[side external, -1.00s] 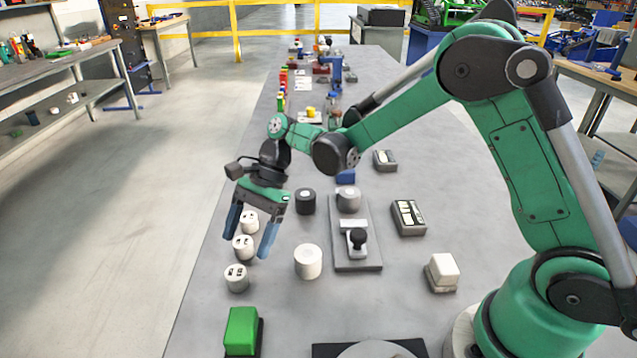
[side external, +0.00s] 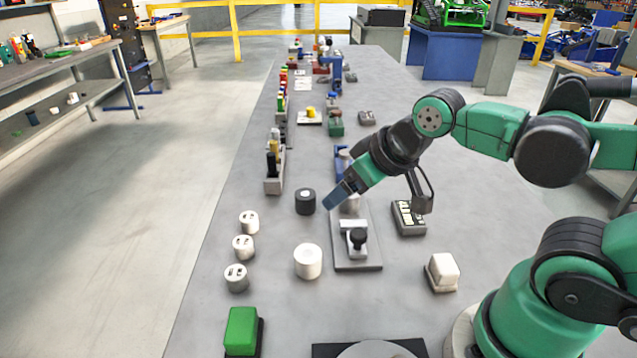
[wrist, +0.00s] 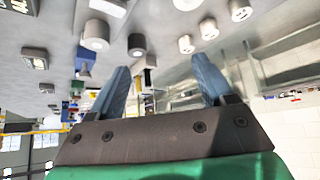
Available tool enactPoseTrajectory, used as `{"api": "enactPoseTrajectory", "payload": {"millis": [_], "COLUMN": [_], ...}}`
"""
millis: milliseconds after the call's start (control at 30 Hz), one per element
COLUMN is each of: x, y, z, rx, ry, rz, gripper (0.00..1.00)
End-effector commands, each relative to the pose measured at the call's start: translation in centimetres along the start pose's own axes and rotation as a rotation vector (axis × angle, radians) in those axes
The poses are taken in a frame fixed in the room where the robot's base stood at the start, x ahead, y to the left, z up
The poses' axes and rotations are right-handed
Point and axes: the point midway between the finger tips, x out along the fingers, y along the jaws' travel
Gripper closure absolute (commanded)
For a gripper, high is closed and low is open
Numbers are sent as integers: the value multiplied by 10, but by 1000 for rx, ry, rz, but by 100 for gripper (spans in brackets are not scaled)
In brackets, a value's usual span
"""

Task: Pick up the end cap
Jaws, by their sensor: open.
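Several round cap-like pieces stand on the bench, and I cannot tell for certain which is the end cap. A black cylinder (side external: 305,202) with a light centre stands left of my gripper (side external: 338,196); it also shows in the wrist view (wrist: 137,44). A plain white cylinder (side external: 307,262) stands nearer the camera. Three white slotted pieces (side external: 243,247) stand in a row along the left edge. A grey cylinder on the fixture plate (side external: 357,262) is partly hidden behind my gripper. My gripper is open and empty, tilted down-left above the plate's far end; its fingers spread in the wrist view (wrist: 162,66).
A green block (side external: 241,331) stands at the near left. A white-topped block (side external: 442,271) and a grey box with pale slots (side external: 409,217) are on the right. A narrow rack (side external: 274,172) stands along the far left edge. Bare bench lies between the pieces.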

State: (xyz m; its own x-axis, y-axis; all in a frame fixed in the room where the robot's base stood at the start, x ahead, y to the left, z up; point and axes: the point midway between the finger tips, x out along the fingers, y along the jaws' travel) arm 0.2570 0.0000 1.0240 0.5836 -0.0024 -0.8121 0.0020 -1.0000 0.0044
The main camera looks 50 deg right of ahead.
Motion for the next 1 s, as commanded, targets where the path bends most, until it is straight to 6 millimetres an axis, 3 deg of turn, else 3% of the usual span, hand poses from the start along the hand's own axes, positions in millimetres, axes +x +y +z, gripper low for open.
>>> {"api": "enactPoseTrajectory", "payload": {"millis": [333,367,667,833,1000], "x": [0,0,1,7,26], "y": [0,0,-1,-12,-32], "z": [0,0,-1,-14,-35], "rx": [3,3,-6,-100,-289], "ry": [-2,-2,-11,-87,-183], "rz": [-1,-2,-10,-92,-288], "gripper": [26,19,19,19,19]}}
